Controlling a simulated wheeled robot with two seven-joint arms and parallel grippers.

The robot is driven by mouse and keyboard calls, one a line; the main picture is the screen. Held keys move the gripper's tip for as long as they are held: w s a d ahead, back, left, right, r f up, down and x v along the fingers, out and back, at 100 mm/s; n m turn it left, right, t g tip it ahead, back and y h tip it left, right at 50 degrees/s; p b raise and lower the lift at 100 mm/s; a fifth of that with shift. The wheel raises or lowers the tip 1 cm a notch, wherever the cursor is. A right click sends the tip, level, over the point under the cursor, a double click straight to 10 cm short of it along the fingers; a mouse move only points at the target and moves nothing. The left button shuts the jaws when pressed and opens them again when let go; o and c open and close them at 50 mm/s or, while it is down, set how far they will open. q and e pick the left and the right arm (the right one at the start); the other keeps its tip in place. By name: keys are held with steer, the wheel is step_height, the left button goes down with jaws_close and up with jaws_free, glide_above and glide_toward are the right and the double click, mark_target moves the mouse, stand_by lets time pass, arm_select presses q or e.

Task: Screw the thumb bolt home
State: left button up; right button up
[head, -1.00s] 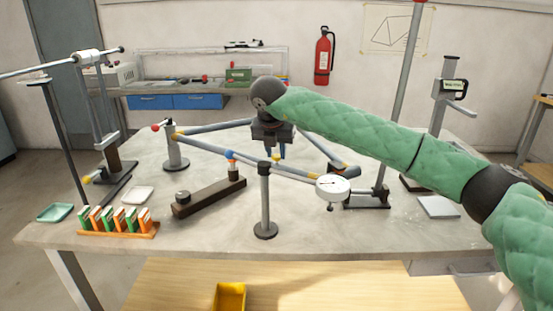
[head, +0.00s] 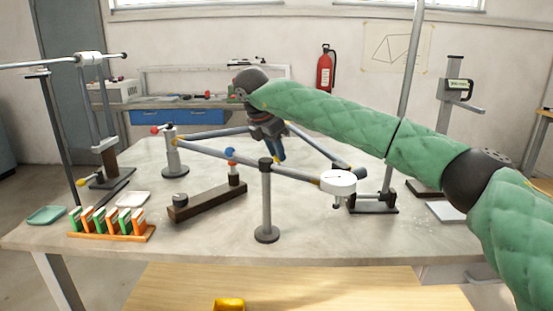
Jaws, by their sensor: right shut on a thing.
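My right gripper (head: 279,157) reaches over the bench from the right, with its blue fingers pointing down beside the front tube of the frame (head: 215,156). It is shut, and its fingers hide most of what they hold, which I take to be the thumb bolt; its thread and seating cannot be seen. The fingertips are close above the tube, behind and right of the middle post (head: 266,205); contact with the tube cannot be told. My left gripper is not in view.
A rack of coloured pieces (head: 112,234) and two small trays (head: 46,215) sit front left.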

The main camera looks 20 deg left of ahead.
steer(key=shift+w+m, duration=0.1)
steer(key=shift+m, duration=0.6)
steer(key=shift+a+r+m+g+h+b, duration=0.1)
steer(key=shift+m+g+h+b, duration=0.4)
steer(key=shift+m, duration=0.5)
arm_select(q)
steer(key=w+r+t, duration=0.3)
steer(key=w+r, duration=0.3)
arm_select(e)
steer(key=shift+w+m, duration=0.1)
steer(key=shift+m, duration=0.7)
steer(key=shift+w+m+g+h+p, duration=0.1)
steer(key=shift+m+g+h+p, duration=0.25)
steer(key=shift+m+g, duration=0.6)
steer(key=shift+m+t, duration=0.25)
steer(key=shift+m, duration=0.3)
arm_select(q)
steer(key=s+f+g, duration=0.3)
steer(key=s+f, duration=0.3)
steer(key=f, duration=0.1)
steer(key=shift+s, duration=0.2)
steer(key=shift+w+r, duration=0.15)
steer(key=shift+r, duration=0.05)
